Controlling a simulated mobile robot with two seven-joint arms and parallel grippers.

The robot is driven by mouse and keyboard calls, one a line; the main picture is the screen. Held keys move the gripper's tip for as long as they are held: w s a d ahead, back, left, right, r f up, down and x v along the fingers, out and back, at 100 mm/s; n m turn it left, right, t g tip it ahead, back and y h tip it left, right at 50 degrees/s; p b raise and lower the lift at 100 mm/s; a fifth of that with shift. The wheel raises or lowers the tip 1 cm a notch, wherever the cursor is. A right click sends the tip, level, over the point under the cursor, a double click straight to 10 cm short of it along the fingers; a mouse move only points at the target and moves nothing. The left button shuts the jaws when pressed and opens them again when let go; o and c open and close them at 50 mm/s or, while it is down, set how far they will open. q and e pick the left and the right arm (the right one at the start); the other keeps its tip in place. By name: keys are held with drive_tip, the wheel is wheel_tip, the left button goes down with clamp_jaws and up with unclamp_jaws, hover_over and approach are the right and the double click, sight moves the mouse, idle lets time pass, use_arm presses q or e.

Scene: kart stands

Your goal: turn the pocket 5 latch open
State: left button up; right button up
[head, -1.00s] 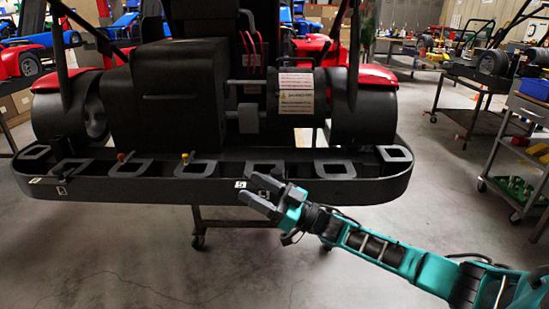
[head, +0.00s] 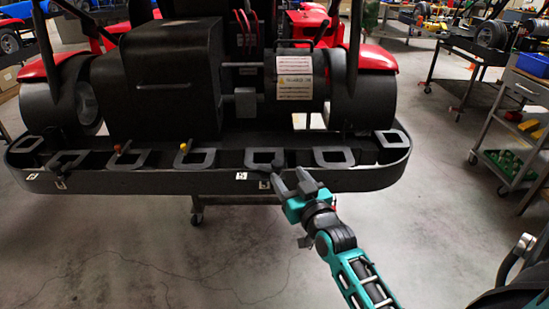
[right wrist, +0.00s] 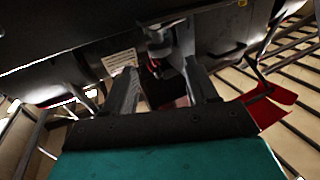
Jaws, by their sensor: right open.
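The black rear bumper tray (head: 130,183) of the kart has a row of square-framed pockets. Counting from the left, the fifth pocket (head: 264,153) is just left of my right gripper (head: 282,180). That gripper is open, with its dark fingers at the tray's front wall below this pocket. One fingertip overlaps the pocket's front edge in the picture; I cannot tell whether it touches. No separate latch on this pocket is clear to me. In the right wrist view, both fingers (right wrist: 162,88) are apart with no held object visible between them. My left gripper is not in view.
A red knob (head: 118,149) and a yellow knob (head: 183,147) stand at pockets to the left. A small white tag (head: 241,176) is on the tray's front wall. A grey cart (head: 512,105) stands at the right. The floor in front is clear.

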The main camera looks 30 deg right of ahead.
sight(280, 166)
drive_tip(key=w, duration=0.2)
drive_tip(key=w+d, duration=0.1)
drive_tip(key=w, duration=0.5)
drive_tip(key=shift+w+d+b, duration=0.1)
drive_tip(key=shift+d+b, duration=0.05)
drive_tip(key=shift+b, duration=0.15)
drive_tip(key=shift+w, duration=0.35)
